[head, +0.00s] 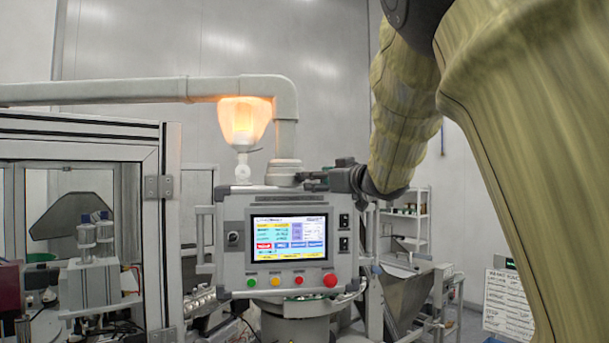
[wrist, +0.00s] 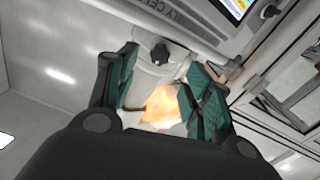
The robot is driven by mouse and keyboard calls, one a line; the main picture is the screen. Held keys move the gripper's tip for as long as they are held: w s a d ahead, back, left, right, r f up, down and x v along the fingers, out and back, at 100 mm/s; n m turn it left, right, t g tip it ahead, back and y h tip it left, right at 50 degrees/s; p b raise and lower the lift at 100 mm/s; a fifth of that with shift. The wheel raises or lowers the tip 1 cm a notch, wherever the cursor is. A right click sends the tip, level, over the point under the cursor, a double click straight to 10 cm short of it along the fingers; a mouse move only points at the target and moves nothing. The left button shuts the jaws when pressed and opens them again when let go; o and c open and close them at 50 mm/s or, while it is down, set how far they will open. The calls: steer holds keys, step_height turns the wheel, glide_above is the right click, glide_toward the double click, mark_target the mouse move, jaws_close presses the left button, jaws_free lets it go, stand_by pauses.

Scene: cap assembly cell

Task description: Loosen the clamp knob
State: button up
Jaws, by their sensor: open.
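The dark clamp knob (wrist: 160,53) sits on a pale collar (wrist: 150,72) in the wrist view. My gripper (wrist: 161,66) is open, with green-padded fingers on either side of the knob in the picture. I see no finger touching it, and the depth between them is unclear. In the head view, my gripper (head: 308,181) reaches in from the right at the collar (head: 284,172) on top of the control panel (head: 287,240). The knob cannot be made out there beside the dark fingers.
A lit orange lamp (head: 243,120) hangs left of the collar under a grey pipe arm (head: 140,91). The panel has a screen (head: 288,236) and a red button (head: 330,280) below the gripper. A framed machine enclosure (head: 160,230) stands at left, shelves (head: 405,215) at right.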

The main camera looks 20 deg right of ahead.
mark_target(300, 177)
steer(key=p+x, duration=0.2)
steer(key=x, duration=0.4)
steer(key=shift+w+p, duration=0.4)
steer(key=shift+a, duration=0.1)
steer(key=c, duration=1)
